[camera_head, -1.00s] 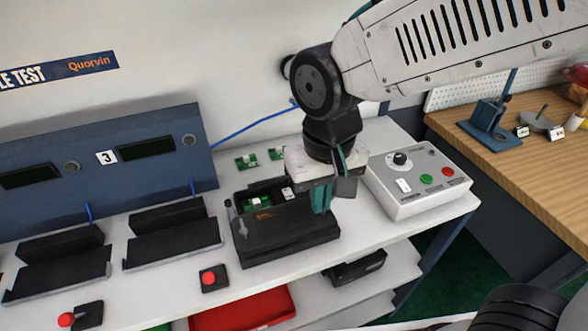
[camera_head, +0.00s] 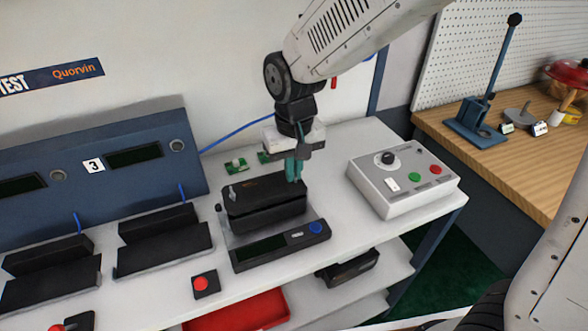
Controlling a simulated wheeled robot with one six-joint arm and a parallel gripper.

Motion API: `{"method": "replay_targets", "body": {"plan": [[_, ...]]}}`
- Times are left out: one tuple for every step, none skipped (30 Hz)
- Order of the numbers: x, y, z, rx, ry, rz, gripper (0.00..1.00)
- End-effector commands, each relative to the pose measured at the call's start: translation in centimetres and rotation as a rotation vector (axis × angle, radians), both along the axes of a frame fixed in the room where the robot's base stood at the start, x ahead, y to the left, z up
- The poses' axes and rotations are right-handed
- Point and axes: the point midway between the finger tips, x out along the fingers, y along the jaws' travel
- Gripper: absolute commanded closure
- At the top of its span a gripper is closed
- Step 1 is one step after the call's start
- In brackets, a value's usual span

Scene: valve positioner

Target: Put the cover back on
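The black cover (camera_head: 264,190) sits over the rear part of the black positioner unit (camera_head: 240,268), and the inside of the unit is hidden. I cannot tell whether the cover is fully seated. The unit's front strip shows a dark display and a blue round button (camera_head: 315,228). My gripper (camera_head: 294,180) points down at the right rear end of the cover, with its teal fingertips at or just behind the top edge. The fingers look close together. Whether they grip the cover cannot be made out.
A grey control box (camera_head: 403,182) with a knob and buttons stands to the right. Two green circuit boards (camera_head: 237,165) lie behind. A red-button box (camera_head: 205,284) is at front left. Black test stands (camera_head: 160,240) are left, and a red tray (camera_head: 235,312) is below.

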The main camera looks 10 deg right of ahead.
Motion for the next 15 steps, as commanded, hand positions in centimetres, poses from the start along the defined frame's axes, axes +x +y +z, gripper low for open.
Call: {"method": "replay_targets", "body": {"plan": [[-0.21, -0.09, -0.32, -0.004, 0.007, 0.000, 1.00], [-0.23, -0.10, -0.34, -0.004, 0.008, 0.000, 1.00], [-0.25, -0.11, -0.37, -0.005, 0.009, 0.000, 1.00], [-0.28, -0.13, -0.41, -0.005, 0.010, 0.000, 0.87], [-0.29, -0.13, -0.43, -0.005, 0.011, 0.000, 0.79], [-0.29, -0.13, -0.43, -0.005, 0.011, 0.000, 0.73], [-0.29, -0.13, -0.43, -0.005, 0.011, 0.000, 0.73], [-0.30, -0.13, -0.43, -0.005, 0.011, 0.000, 0.73], [-0.30, -0.13, -0.44, -0.006, 0.011, 0.000, 0.73], [-0.30, -0.14, -0.44, -0.006, 0.011, 0.000, 0.73], [-0.31, -0.15, -0.44, -0.006, 0.011, 0.000, 0.73], [-0.31, -0.15, -0.44, -0.006, 0.011, 0.000, 0.73], [-0.31, -0.15, -0.44, -0.006, 0.011, 0.000, 0.73], [-0.31, -0.15, -0.43, -0.006, 0.011, 0.000, 0.73], [-0.31, -0.15, -0.36, -0.006, 0.011, 0.000, 0.73]]}}
